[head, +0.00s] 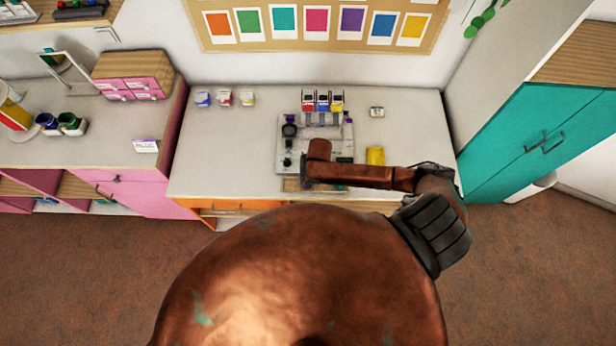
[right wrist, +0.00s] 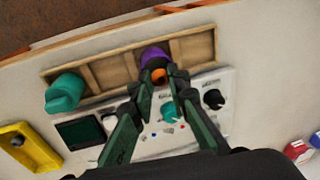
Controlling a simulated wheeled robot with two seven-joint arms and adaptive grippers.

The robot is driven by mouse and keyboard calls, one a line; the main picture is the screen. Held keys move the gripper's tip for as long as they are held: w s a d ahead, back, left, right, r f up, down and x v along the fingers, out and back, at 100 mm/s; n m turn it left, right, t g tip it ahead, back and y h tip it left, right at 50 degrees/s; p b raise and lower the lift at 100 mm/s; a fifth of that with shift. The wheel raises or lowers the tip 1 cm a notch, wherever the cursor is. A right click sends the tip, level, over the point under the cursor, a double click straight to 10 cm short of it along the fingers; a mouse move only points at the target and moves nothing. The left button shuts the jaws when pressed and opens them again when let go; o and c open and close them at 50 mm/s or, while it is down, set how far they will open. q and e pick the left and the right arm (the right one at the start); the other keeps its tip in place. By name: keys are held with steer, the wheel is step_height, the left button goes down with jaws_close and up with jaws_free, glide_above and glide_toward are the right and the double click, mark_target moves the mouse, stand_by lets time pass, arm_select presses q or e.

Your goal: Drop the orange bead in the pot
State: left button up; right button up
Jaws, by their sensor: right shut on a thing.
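My right gripper (right wrist: 160,80) is shut on the orange bead (right wrist: 158,76) in the right wrist view; the bead shows between its fingertips. A purple cup-like pot (right wrist: 153,54) is just beyond the bead, partly covered by it and the fingertips. I cannot tell whether the bead is over its opening or touching its rim. A teal cup-like thing (right wrist: 64,92) is at the left end of the same shallow wooden tray (right wrist: 200,48). In the head view my arm hides the right gripper and the bead. My left gripper is not in view.
A grey panel (right wrist: 190,140) with knobs lies beside the tray. A yellow dish (right wrist: 40,155) is at the left; it also shows in the head view (head: 375,156). Small red, blue and yellow boxes stand behind the panel. The white tabletop (head: 225,140) is clear at the left.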

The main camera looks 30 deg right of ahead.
steer(key=shift+f+p, duration=0.25)
steer(key=shift+p, duration=0.05)
stand_by(0.6)
steer(key=shift+p, duration=0.55)
stand_by(0.4)
steer(key=o, duration=0.8)
steer(key=shift+o, duration=0.3)
steer(key=o, duration=0.4)
steer(key=shift+c, duration=0.2)
